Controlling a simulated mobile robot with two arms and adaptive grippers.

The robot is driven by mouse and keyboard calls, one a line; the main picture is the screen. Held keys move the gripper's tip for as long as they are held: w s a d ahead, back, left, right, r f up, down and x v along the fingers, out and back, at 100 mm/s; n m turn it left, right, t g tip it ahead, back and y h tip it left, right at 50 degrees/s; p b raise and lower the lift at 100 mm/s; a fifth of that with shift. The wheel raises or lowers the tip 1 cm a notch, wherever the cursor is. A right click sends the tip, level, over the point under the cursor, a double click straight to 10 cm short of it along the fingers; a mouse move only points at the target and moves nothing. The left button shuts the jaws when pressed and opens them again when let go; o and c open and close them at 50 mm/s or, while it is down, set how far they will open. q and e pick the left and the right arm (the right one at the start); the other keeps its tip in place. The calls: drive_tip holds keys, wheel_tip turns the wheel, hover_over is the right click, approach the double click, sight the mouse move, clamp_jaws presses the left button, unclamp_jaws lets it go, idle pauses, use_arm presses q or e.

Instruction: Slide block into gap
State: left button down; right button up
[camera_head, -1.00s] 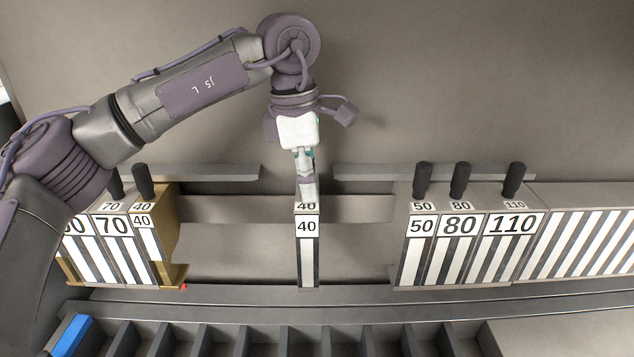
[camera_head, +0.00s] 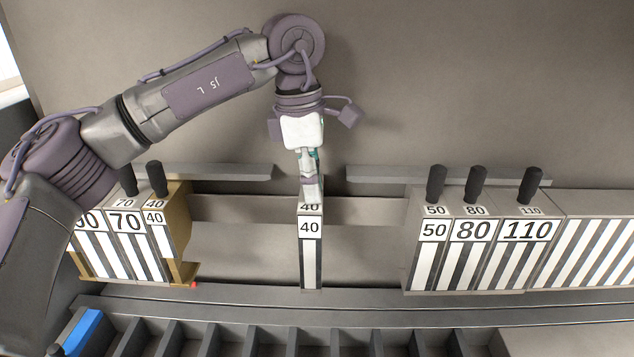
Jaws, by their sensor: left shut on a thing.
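A striped block marked 40 (camera_head: 310,250) stands upright in the gap (camera_head: 250,240) between two block groups, apart from both. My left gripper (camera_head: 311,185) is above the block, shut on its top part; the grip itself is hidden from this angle. The left group holds blocks marked 90, 70 (camera_head: 127,235) and another 40 (camera_head: 155,235), with a brass-coloured end piece (camera_head: 180,230). The right group starts with the block marked 50 (camera_head: 431,245), followed by 80 (camera_head: 470,245) and 110 (camera_head: 522,245). My right gripper is not in view.
Black handles (camera_head: 437,183) stand up from the neighbouring blocks. A grey rail (camera_head: 390,174) runs behind, broken near my gripper. A slotted tray (camera_head: 260,338) lies in front, with a blue piece (camera_head: 82,332) at its left. The gap is clear on both sides of the held block.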

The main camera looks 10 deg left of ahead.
use_arm(q)
drive_tip(key=shift+s+a, duration=0.1)
drive_tip(key=shift+a, duration=0.2)
drive_tip(key=c, duration=0.9)
unclamp_jaws()
drive_tip(key=shift+r, duration=0.15)
drive_tip(key=r, duration=0.4)
drive_tip(key=a+r, duration=0.1)
drive_tip(key=r, duration=0.6)
drive_tip(key=shift+s+a+r, duration=0.15)
drive_tip(key=shift+a+r, duration=0.1)
drive_tip(key=shift+r, duration=0.1)
